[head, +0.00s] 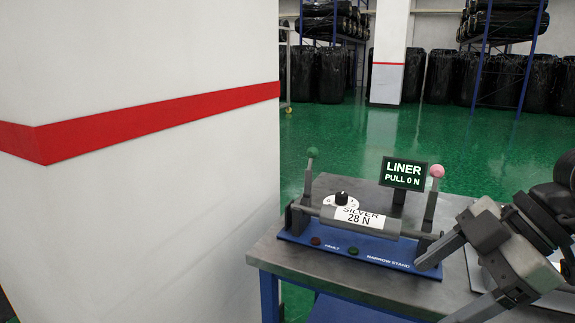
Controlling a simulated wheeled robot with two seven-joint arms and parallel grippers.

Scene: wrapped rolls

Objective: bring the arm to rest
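My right gripper (432,292) is at the right edge of the head view, over the front right of the grey table (345,266). Its two fingers point to the lower left and are apart, with nothing seen between them. The upper finger overlaps the right end of the blue-based narrow stand (350,251) in the picture; I cannot tell whether they touch. The stand holds a grey roll (384,228) labelled "SILVER 28 N". My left gripper is not in view.
The stand has a black dial knob (341,198), a green-tipped lever (309,170) and a pink-tipped lever (433,195). A display (403,173) reads "LINER PULL 0 N". A white pillar (150,200) fills the left. Racks with black wrapped rolls (330,75) stand far back beyond clear green floor.

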